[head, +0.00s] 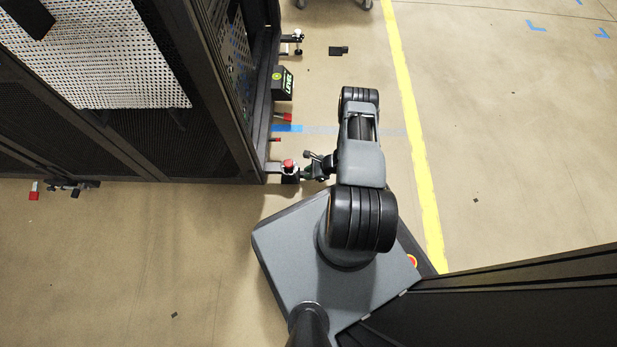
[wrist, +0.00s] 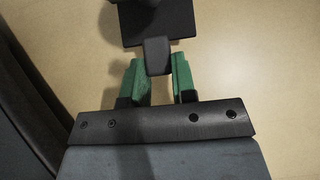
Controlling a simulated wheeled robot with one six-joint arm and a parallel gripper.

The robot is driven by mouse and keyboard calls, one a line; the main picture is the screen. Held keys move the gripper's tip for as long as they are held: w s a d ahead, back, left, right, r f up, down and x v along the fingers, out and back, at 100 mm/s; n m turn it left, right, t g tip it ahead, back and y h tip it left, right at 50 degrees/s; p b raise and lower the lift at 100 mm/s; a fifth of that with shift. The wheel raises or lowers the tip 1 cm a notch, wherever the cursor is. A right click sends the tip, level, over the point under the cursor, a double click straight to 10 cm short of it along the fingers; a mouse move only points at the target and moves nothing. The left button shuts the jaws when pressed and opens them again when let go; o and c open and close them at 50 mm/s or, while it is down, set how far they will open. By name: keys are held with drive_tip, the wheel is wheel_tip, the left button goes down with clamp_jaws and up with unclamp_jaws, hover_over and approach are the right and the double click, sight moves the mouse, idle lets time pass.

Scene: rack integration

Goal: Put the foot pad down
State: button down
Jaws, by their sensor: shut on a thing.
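My gripper (wrist: 157,72) has green fingers and is shut on a dark tab of the foot pad. The foot pad (wrist: 180,22) is a black flat plate just beyond the fingertips in the wrist view, cut off by the top edge. I cannot tell whether it touches the floor. In the head view my gripper (head: 311,169) is low beside the rack's near right corner, next to a levelling foot with a red top (head: 289,165). The held pad is too small and covered to make out there.
The black rack (head: 215,90) fills the upper left. Another dark flat pad (head: 338,50) lies on the floor farther back, near another corner foot (head: 297,36). A black block marked LEVEL (head: 283,83) is on the rack's side. Open floor lies right of the yellow line (head: 410,110).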

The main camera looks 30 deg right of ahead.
drive_tip(key=shift+a+f+b, duration=0.1)
drive_tip(key=shift+f+b, duration=1.1)
drive_tip(key=shift+f, duration=0.55)
drive_tip(key=shift+f, duration=0.15)
drive_tip(key=c, duration=0.9)
unclamp_jaws()
drive_tip(key=shift+c, duration=0.2)
